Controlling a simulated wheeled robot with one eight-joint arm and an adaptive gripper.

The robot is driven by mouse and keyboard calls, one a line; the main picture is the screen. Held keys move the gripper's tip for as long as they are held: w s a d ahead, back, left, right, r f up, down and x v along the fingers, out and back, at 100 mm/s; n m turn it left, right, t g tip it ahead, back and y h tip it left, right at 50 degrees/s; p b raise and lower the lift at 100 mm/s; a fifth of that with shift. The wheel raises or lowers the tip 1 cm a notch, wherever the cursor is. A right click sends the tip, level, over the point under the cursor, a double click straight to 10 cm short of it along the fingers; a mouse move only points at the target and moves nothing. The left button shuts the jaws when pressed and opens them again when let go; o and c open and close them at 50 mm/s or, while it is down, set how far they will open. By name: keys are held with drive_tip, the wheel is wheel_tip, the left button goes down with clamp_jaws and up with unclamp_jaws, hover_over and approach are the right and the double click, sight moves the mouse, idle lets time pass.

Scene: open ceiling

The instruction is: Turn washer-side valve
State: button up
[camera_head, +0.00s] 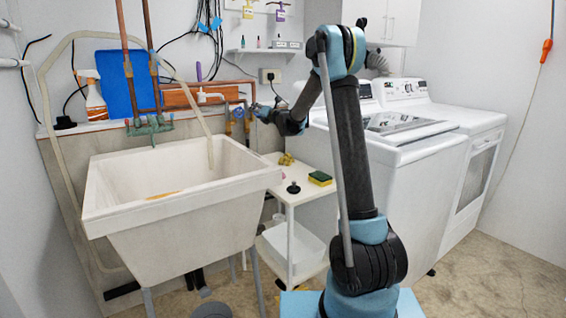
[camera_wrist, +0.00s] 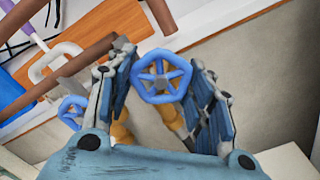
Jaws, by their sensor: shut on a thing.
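Two blue round valve wheels with spokes sit on brass-coloured valve bodies. In the wrist view, one valve wheel (camera_wrist: 161,76) lies between my fingers, and the other valve wheel (camera_wrist: 73,112) is outside them, beyond the left finger. My gripper (camera_wrist: 165,68) is shut on the wheel between its fingers, with the two fingers on either side of its rim. In the head view, my gripper (camera_head: 257,112) reaches left to the blue valves (camera_head: 239,113) on the wall behind the sink. It partly hides them, and finger contact is too small to tell there.
A small white shelf cart (camera_head: 300,195) holding a sponge (camera_head: 320,178) stands below my arm. A white washer (camera_head: 410,170) stands at the right.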

drive_tip(key=shift+m, duration=0.3)
drive_tip(key=shift+m, duration=1.6)
drive_tip(key=o, duration=1.2)
drive_tip(key=shift+o, duration=0.2)
drive_tip(key=v, duration=1.2)
drive_tip(key=shift+c, duration=0.2)
